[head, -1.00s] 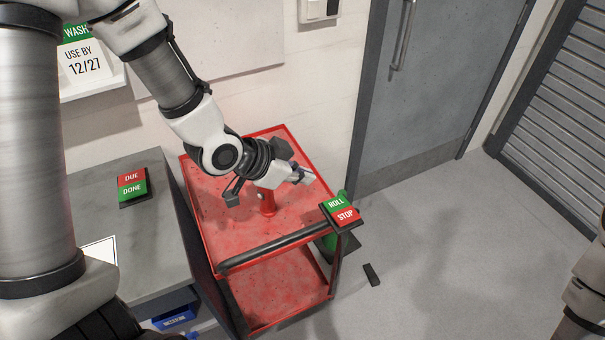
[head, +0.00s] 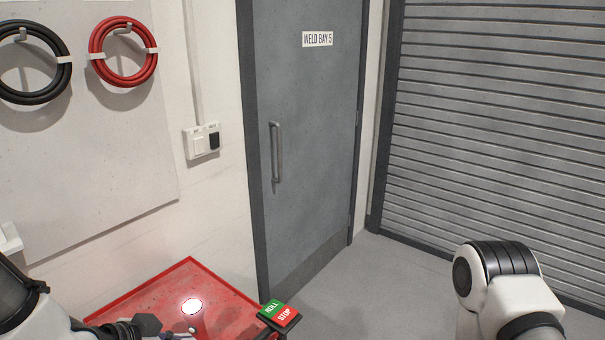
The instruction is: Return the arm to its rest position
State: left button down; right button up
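My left arm (head: 35,312) comes in at the bottom left corner, low over the red cart (head: 150,290). My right arm (head: 510,290) stands at the bottom right, bent at a joint. Its gripper is out of view.
A green and red ROLL/STOP block (head: 279,313) sits at the cart's right corner. Behind are a grey door (head: 310,140), a wall switch box (head: 203,141), hanging black (head: 62,75) and red (head: 150,65) hoses, and a shutter (head: 490,130). Grey floor (head: 400,285) between cart and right arm is clear.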

pick_arm(q)
jog(key=s+a+f+n+g+y+b, duration=0.1)
jog(key=s+f+n+g, duration=0.1)
jog(key=s+f, duration=0.4)
jog(key=s+a+f+n+g+y+b, duration=0.1)
jog(key=s+f, duration=0.6)
jog(key=f, duration=0.9)
jog(key=s+a+f+n+g+y+b, duration=0.2)
jog(key=s+f+n+g, duration=0.2)
jog(key=s+f, duration=0.3)
notch_tip(320, 180, down, 4)
jog(key=shift+s+f+n+y+b, duration=0.15)
jog(key=shift+n+y+b, duration=0.25)
jog(key=shift+n, duration=0.4)
